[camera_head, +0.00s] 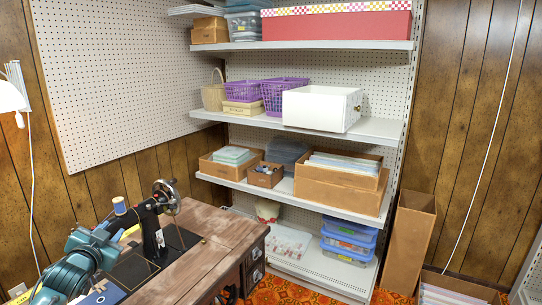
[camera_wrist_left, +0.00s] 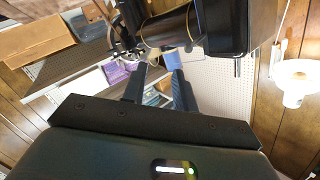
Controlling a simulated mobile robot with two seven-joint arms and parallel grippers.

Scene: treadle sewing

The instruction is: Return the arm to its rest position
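My left arm comes in at the lower left of the head view, low over the sewing table (camera_head: 185,245) and close to the left side of the black sewing machine (camera_head: 151,225). In the left wrist view, the two dark fingers of my left gripper (camera_wrist_left: 158,82) stand apart with nothing visible between them. The sewing machine (camera_wrist_left: 185,28) fills the top of that view, beyond the fingertips. I cannot tell the exact gap between fingers and machine. My right arm and gripper are not in view.
A white lamp (camera_head: 12,97) hangs at the left. Shelves with boxes and purple baskets (camera_head: 285,95) stand behind. The table's right part is bare. A tall cardboard box (camera_head: 411,240) stands at the right.

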